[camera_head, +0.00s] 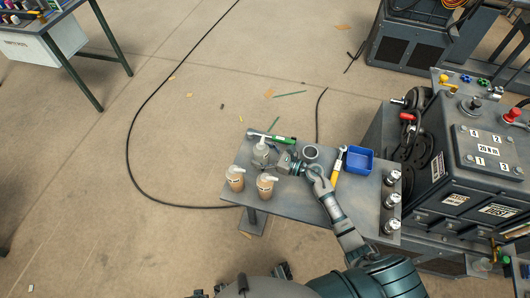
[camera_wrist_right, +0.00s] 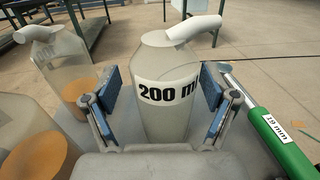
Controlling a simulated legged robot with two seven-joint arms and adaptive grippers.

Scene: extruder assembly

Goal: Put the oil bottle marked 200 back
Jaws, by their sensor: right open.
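The oil bottle marked 200 ml (camera_wrist_right: 166,112) is a clear bottle with a white spout, upright between the fingers of my right gripper (camera_wrist_right: 160,88) in the right wrist view. The gripper is open, with a blue-padded finger on each side and gaps to the bottle. In the head view the bottle (camera_head: 261,154) stands near the back left of the small grey table (camera_head: 300,197), and my right gripper (camera_head: 276,159) reaches it from the right. Two other bottles, a left one (camera_head: 235,179) and a right one (camera_head: 266,186), hold orange-brown contents. I cannot make out my left gripper.
A green-handled tool marked 19 mm (camera_wrist_right: 285,142) lies right of the bottle, close to the right finger. A grey ring (camera_head: 311,152), a yellow-handled hammer (camera_head: 338,168), a blue bin (camera_head: 359,160) and several metal cylinders line the table's right. A large machine (camera_head: 470,160) stands beyond.

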